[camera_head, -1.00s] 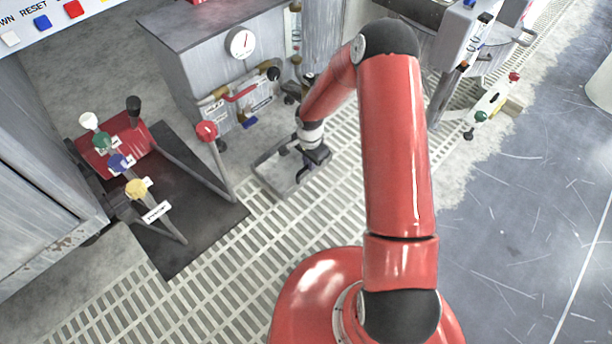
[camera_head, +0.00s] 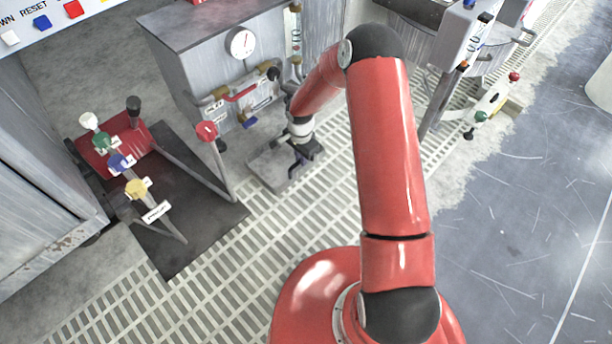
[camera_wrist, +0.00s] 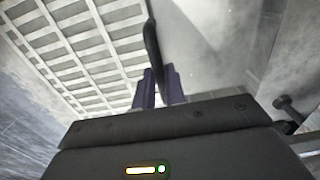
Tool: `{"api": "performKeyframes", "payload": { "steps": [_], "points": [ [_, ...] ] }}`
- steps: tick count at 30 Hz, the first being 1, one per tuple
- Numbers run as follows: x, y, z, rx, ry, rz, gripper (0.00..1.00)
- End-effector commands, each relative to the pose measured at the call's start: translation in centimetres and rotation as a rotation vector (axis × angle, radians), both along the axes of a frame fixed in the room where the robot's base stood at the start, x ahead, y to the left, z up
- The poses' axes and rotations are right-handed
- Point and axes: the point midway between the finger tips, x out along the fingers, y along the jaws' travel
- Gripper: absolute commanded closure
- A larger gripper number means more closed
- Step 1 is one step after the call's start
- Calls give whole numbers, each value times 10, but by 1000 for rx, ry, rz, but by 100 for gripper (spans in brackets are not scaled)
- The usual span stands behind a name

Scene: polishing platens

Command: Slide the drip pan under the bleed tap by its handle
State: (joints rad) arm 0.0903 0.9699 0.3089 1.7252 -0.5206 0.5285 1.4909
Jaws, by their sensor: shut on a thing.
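The drip pan (camera_head: 268,170) is a shallow grey tray on the floor, in front of the grey cabinet, at the edge of the slatted grating. My gripper (camera_head: 297,167) is low over the pan's right side. In the wrist view its purple fingertips (camera_wrist: 160,88) are closed around a thin dark upright handle (camera_wrist: 151,45). The pan's pale surface (camera_wrist: 205,45) fills the middle right there. A small blue-handled tap (camera_head: 250,122) sits low on the cabinet front, up and left of the pan; I take it as the bleed tap. My wrist hides part of the pan.
The grey cabinet (camera_head: 195,75) carries a dial gauge (camera_head: 241,42) and a red-handled pipe (camera_head: 240,93). A red-knobbed lever (camera_head: 207,131) stands left of the pan, near the dark plate (camera_head: 205,210) with several coloured levers. Open grating (camera_head: 240,270) lies in front.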

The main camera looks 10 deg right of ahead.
Motion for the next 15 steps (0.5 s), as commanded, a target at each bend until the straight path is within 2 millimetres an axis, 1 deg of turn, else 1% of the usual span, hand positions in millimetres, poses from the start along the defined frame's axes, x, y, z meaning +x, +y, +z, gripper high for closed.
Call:
{"api": "performKeyframes", "payload": {
  "steps": [15],
  "points": [
    [22, 22, 0, 0, -1, 2, 100]
  ]
}}
